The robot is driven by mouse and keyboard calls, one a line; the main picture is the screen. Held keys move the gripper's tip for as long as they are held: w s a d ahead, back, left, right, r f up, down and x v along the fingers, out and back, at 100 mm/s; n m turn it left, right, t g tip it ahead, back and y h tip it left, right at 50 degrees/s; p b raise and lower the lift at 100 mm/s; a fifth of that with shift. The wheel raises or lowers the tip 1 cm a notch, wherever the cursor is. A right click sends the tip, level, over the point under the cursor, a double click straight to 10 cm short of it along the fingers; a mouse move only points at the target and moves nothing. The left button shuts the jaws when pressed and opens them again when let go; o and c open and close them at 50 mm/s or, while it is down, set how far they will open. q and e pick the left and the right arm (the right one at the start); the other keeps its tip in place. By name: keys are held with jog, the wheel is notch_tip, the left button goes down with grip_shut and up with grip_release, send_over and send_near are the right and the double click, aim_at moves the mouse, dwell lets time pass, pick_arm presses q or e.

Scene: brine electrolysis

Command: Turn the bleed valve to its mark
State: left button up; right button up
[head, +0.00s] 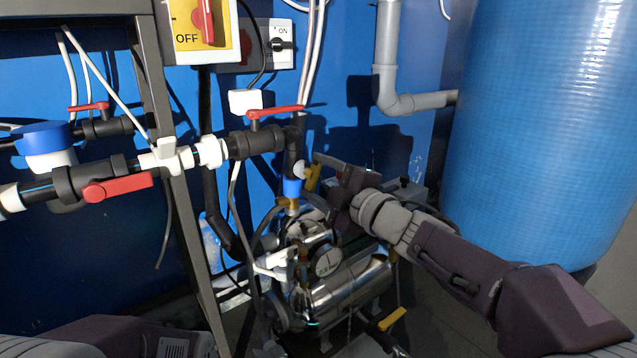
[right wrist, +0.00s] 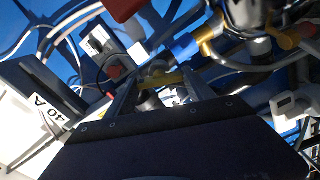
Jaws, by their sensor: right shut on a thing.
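The bleed valve's yellow handle (head: 313,178) shows beside the blue fitting (head: 292,187) above the steel pump. It also shows in the right wrist view (right wrist: 158,79), between my fingers. My right gripper (head: 325,168) comes in from the right and is shut on this handle. The gripper also shows in the right wrist view (right wrist: 160,88). The fingers and wrist partly hide the valve in the head view, and the valve's mark cannot be made out. Part of my left arm shows at the bottom left of the head view, but its gripper is outside the picture.
The steel pump (head: 350,290) with a gauge (head: 328,262) stands below. Black pipes with red-handled valves (head: 275,111) run at left, by a grey frame post (head: 185,215). A large blue tank (head: 545,130) stands at right. A second yellow handle (head: 392,319) is low down.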

jog(key=shift+f+n+b, duration=0.1)
jog(key=shift+n+b, duration=0.6)
jog(key=shift+n, duration=1.4)
jog(key=o, duration=1.4)
